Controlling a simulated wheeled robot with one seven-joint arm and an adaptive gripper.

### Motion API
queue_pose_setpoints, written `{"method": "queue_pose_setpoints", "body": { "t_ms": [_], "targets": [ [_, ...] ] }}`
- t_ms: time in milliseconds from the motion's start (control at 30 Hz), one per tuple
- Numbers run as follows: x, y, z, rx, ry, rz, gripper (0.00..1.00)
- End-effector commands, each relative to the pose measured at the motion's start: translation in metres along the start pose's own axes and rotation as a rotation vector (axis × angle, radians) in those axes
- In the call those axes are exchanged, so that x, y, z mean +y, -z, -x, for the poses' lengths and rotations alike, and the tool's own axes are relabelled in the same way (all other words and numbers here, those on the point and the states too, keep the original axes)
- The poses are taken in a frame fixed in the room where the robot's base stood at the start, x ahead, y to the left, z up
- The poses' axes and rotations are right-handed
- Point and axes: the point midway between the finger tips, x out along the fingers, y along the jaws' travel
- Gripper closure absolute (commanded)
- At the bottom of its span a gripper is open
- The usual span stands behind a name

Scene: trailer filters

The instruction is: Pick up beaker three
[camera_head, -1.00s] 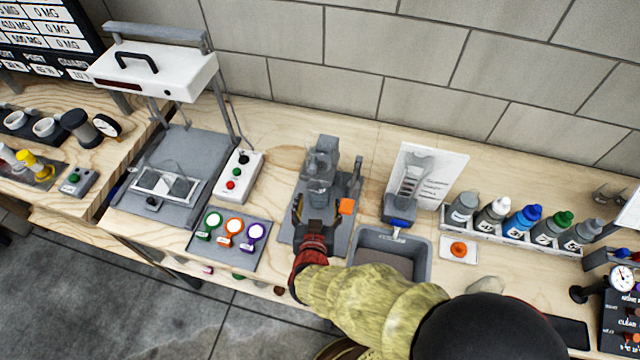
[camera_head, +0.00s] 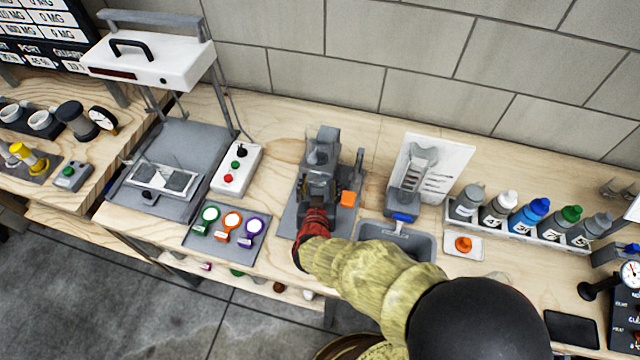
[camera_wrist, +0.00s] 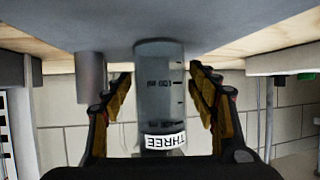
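Beaker three is a clear, grey-tinted cylinder (camera_wrist: 160,95) with volume marks and a white "THREE" label. It fills the middle of the wrist view, which shows the scene upside down. Its base meets a grey surface. My gripper (camera_wrist: 160,100) has its two fingers on either side of the beaker. Narrow gaps show between the fingers and its sides, so it looks open around it. In the head view my gripper (camera_head: 318,205) is at the front of a grey device (camera_head: 320,160) on a grey plate. The beaker is not clearly visible there, largely hidden by my gripper.
An orange block (camera_head: 347,198) is just right of my gripper. A grey bin (camera_head: 425,245) and a stand with a blue part (camera_head: 402,217) are further right. A rack of several bottles (camera_head: 525,220) lies beyond. A pad with three coloured tags (camera_head: 205,245) is left.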

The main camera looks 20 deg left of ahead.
Motion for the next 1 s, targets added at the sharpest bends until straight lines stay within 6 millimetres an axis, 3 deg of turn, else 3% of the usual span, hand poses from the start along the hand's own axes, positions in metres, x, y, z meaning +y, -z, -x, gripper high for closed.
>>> {"method": "queue_pose_setpoints", "body": {
  "t_ms": [867, 1000],
  "targets": [
    [0.0000, -0.0001, 0.0001, 0.000, 0.000, 0.000, 0.94],
    [-0.0003, 0.0011, 0.0001, 0.002, 0.000, -0.001, 0.94]
  ]
}}
